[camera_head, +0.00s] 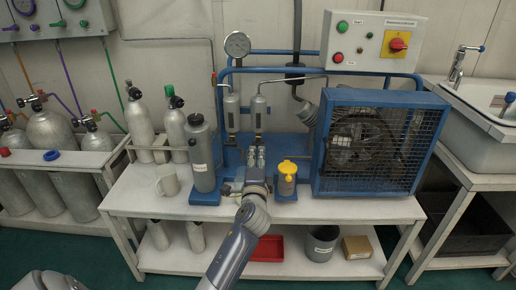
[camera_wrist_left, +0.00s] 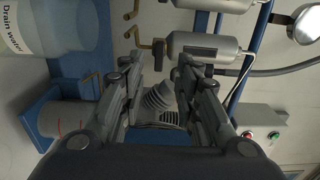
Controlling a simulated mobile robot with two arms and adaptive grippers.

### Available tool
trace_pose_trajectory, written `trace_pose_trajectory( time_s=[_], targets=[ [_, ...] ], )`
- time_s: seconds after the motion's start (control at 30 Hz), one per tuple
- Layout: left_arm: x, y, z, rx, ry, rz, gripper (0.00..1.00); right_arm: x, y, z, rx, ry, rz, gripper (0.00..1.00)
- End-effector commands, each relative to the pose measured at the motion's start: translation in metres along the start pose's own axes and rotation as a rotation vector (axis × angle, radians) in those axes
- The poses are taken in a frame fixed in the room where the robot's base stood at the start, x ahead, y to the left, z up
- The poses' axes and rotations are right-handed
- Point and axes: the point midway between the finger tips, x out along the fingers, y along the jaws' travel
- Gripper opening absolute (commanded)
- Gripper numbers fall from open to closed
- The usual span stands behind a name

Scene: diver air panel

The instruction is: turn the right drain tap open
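Two grey separator cylinders hang on the blue frame in the head view, the left one (camera_head: 232,112) and the right one (camera_head: 259,112). In the left wrist view, the right cylinder (camera_wrist_left: 205,48) has a brass pipe (camera_wrist_left: 142,44) at its lower end, with a dark handle (camera_wrist_left: 160,54) that seems to be the right drain tap. My left gripper (camera_head: 255,152) is below the right cylinder and hides its lower end in the head view. The left wrist view shows its fingers (camera_wrist_left: 160,66) apart and empty, the tap just beyond the tips. My right gripper is not in view.
A grey drain bottle (camera_head: 201,155) stands left of the gripper, and a yellow-lidded jar (camera_head: 287,178) stands close on its right. The caged fan (camera_head: 365,145) fills the bench's right side. A mug (camera_head: 167,181) is at the left. The bench front (camera_head: 340,209) is clear.

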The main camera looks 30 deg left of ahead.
Motion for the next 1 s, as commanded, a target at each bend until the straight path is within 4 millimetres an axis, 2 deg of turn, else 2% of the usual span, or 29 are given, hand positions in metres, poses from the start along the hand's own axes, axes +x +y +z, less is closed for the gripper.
trace_pose_trajectory(
  time_s=[0.13,0.4,0.6,0.87,0.9,1.0],
  targets=[
    [0.031,0.001,0.001,-0.001,-0.001,-0.001,0.30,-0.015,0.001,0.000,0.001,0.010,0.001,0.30],
    [0.069,0.001,-0.001,-0.002,0.001,0.001,0.30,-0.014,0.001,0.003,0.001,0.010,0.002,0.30],
    [0.081,0.001,-0.001,-0.002,0.002,0.001,0.30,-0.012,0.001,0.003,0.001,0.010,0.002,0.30],
    [0.082,0.001,-0.001,-0.002,0.002,0.002,0.30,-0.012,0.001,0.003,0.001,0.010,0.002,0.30],
    [0.082,0.001,-0.001,-0.002,0.002,0.002,0.28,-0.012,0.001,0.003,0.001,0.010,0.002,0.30],
    [0.082,0.001,-0.001,-0.002,0.002,0.002,0.05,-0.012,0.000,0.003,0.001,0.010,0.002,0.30]
  ],
)
